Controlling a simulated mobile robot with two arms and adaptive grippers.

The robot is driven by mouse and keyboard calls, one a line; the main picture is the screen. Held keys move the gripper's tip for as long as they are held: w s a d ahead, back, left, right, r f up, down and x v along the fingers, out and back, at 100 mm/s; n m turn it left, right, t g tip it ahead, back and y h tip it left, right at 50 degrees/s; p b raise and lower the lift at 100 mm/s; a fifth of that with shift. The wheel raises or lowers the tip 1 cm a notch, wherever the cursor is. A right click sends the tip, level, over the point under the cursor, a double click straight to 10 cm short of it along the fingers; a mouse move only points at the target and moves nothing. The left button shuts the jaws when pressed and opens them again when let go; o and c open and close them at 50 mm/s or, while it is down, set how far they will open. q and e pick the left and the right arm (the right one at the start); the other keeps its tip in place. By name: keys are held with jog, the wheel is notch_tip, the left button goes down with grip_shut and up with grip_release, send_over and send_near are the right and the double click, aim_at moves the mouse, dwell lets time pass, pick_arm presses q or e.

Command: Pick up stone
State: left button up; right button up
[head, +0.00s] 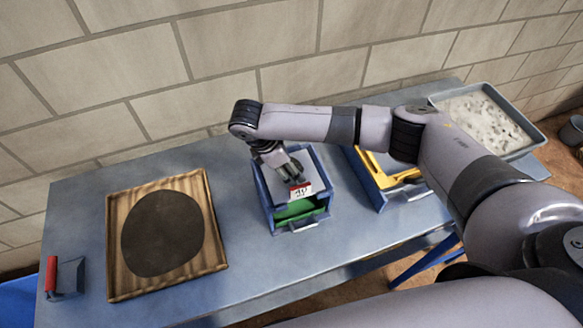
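My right arm reaches across from the right, and its gripper (296,182) points down over a blue box (263,196) with a green floor or drawer at its front. A small white piece with red and dark marks (301,190) shows at the fingertips; I cannot tell whether it is held or part of the box. The finger gap is too small to make out. No single stone can be told apart near the gripper. A grey tray (533,134) at the right end holds pale grit with dark stone-like lumps (487,118). My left gripper is out of view.
A blue box with a yellow part (377,170) stands right of centre, partly behind my arm. A wooden board with a dark round patch (218,252) lies at left. A red-handled tool (66,277) stands at the left edge. The tabletop (256,285) is bare between them; a brick wall is behind.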

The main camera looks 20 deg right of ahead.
jog(key=c, duration=0.8)
jog(key=shift+c, duration=0.8)
jog(key=shift+r, duration=0.15)
